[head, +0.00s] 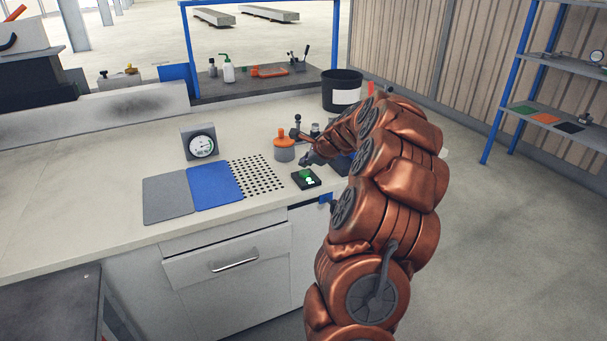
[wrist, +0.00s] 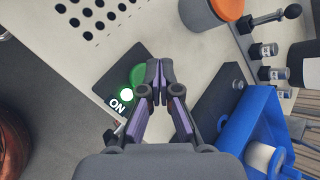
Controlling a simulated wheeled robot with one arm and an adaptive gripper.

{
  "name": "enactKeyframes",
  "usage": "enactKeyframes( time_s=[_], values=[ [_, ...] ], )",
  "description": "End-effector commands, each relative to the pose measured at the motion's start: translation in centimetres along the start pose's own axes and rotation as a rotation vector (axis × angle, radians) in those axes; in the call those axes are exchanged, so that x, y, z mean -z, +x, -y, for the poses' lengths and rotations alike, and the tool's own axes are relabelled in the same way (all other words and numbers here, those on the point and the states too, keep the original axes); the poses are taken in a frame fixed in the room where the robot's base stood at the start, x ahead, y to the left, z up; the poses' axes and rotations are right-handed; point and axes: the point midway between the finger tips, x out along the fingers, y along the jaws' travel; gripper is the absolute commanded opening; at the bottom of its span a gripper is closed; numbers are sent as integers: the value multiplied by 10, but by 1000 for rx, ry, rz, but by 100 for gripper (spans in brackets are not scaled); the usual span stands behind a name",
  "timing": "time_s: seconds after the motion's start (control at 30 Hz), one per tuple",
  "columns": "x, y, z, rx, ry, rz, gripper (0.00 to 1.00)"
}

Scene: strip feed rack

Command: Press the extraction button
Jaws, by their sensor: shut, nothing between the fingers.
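The extraction button is a green round button (head: 306,174) on a small black plate (head: 309,184) near the counter's front edge. In the wrist view the green button (wrist: 138,74) shows beside a bright white lamp (wrist: 127,95) and the label "ON". My gripper (wrist: 160,70) is shut and empty, its fingertips just right of the button in that picture and hiding part of its surroundings. In the head view my gripper (head: 306,160) is small and partly behind my arm, just behind the plate. I cannot tell whether the fingertips touch anything.
A perforated white plate (head: 257,177), blue mat (head: 214,186), grey mat (head: 167,199) and dial gauge (head: 202,145) lie to the left. An orange-lidded pot (head: 284,147) stands behind.

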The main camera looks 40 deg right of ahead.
Motion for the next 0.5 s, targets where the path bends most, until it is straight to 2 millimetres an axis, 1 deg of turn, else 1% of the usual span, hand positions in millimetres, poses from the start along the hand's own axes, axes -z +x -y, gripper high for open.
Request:
enactKeyframes(
  time_s=[0.5],
  values=[
    [-20,-28,20,1,0,0,0]
  ],
)
